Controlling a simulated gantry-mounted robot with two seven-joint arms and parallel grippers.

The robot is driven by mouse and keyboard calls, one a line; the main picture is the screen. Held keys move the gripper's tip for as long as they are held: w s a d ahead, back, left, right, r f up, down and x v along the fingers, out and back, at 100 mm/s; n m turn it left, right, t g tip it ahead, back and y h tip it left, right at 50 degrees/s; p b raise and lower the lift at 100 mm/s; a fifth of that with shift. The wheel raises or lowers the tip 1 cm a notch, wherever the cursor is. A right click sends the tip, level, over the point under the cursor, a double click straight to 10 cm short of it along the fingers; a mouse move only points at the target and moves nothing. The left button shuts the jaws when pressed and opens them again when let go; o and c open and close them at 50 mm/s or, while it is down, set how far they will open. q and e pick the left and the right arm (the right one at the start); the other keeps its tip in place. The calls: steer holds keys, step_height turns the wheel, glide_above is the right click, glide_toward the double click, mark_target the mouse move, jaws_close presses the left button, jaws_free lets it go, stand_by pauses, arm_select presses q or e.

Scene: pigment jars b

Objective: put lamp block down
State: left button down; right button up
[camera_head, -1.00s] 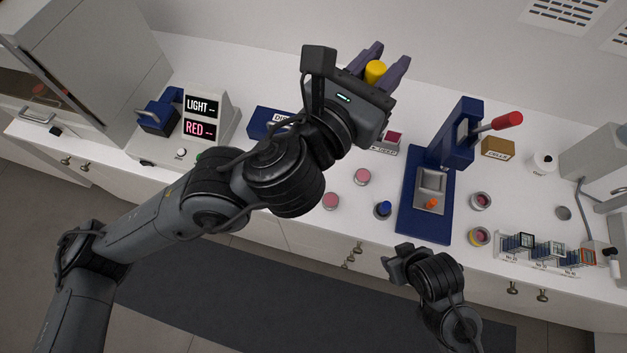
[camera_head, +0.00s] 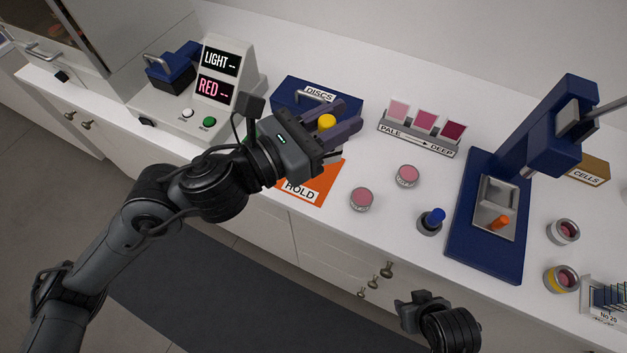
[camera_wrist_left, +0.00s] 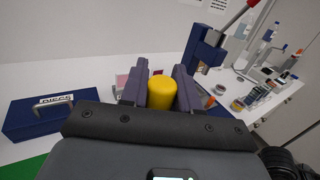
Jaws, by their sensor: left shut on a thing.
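My left gripper (camera_head: 335,126) is shut on a yellow cylinder (camera_head: 327,121), which I take to be the lamp block. The cylinder stands up between the purple-grey fingers, and it also shows in the left wrist view (camera_wrist_left: 161,93). In the head view the gripper appears in front of the blue DISCS box and over the far part of the orange HOLD mat (camera_head: 318,190). The cylinder's lower part is hidden, and I cannot tell how high it is held. My right gripper (camera_head: 421,300) is at the bottom, near the counter's front edge; its finger opening is unclear.
The blue DISCS box (camera_head: 290,96) is behind my gripper. A pale-to-deep swatch stand (camera_head: 418,140) and pink jars (camera_head: 407,175) (camera_head: 361,199) are to the right. A blue press (camera_head: 485,245) stands farther right. A LIGHT/RED reader (camera_head: 215,85) is left.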

arm_select(q)
steer(key=a+f+b, duration=0.4)
steer(key=f+b, duration=0.3)
steer(key=f, duration=0.5)
steer(key=shift+w+d+f+b, duration=0.3)
steer(key=shift+w+f+b, duration=0.2)
steer(key=shift+w+f, duration=1.45)
steer(key=shift+w+d+f+b, duration=0.3)
steer(key=shift+w+f+b, duration=0.25)
steer(key=shift+w+f, duration=1.4)
steer(key=shift+w+d+f+b, duration=0.3)
steer(key=shift+w+f+b, duration=0.2)
steer(key=shift+w+f, duration=1.45)
steer(key=shift+w+r, duration=0.25)
steer(key=shift+r, duration=0.1)
arm_select(e)
step_height(320, 180, down, 12)
arm_select(q)
steer(key=shift+f, duration=0.1)
arm_select(e)
steer(key=shift+f, duration=0.15)
arm_select(q)
steer(key=shift+f+b, duration=0.15)
steer(key=shift+b, duration=0.15)
steer(key=c, duration=0.8)
jaws_free()
